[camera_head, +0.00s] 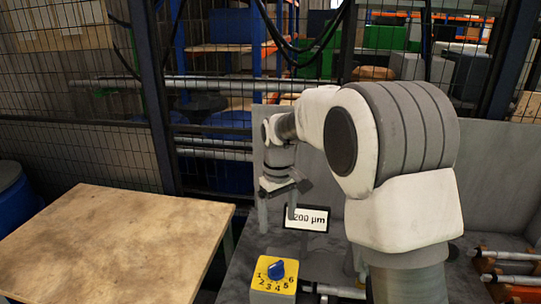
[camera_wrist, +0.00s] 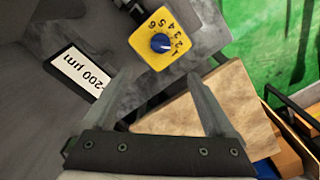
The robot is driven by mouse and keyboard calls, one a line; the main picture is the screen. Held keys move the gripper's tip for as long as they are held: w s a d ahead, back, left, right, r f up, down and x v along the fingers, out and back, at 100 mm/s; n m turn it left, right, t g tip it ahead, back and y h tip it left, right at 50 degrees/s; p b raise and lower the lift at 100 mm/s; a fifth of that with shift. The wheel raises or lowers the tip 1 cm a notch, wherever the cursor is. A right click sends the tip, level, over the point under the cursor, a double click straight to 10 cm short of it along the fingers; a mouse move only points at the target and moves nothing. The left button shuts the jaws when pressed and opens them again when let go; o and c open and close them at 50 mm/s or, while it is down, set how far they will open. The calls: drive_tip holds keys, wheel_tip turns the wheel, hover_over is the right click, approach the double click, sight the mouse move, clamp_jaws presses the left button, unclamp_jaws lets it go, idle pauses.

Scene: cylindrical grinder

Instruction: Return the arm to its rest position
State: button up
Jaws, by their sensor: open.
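My arm reaches forward over the grey machine table in the head view, bent at a large white and grey joint. My gripper (camera_head: 277,208) hangs at its end, pointing down, left of the "200 µm" sign (camera_head: 307,217). In the wrist view my gripper (camera_wrist: 163,88) shows two fingers spread apart with nothing between them. A yellow dial box with a blue knob (camera_head: 276,271) stands nearer than my gripper; it also shows in the wrist view (camera_wrist: 160,42), beyond the fingertips. The sign shows there too (camera_wrist: 83,72), left of the fingers.
A wooden table (camera_head: 115,240) stands at the left, with a gap before the machine. A wire mesh fence with dark posts (camera_head: 155,95) runs behind. Metal rods with orange parts (camera_head: 508,256) lie at the right. A blue barrel (camera_head: 16,198) stands at the far left.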

drive_tip(key=s+d+r+m+t, duration=0.2)
drive_tip(key=s+d+r, duration=0.2)
drive_tip(key=s+r, duration=0.3)
drive_tip(key=s+d+r+m+t, duration=0.1)
drive_tip(key=s+d+m, duration=0.1)
drive_tip(key=s, duration=0.8)
drive_tip(key=s+d+r+m+t, duration=0.2)
drive_tip(key=s+d, duration=0.3)
drive_tip(key=s, duration=0.5)
drive_tip(key=shift+s+d+r+m+t, duration=0.15)
drive_tip(key=shift+s+d+m+t, duration=0.05)
drive_tip(key=shift+s+m+t, duration=0.1)
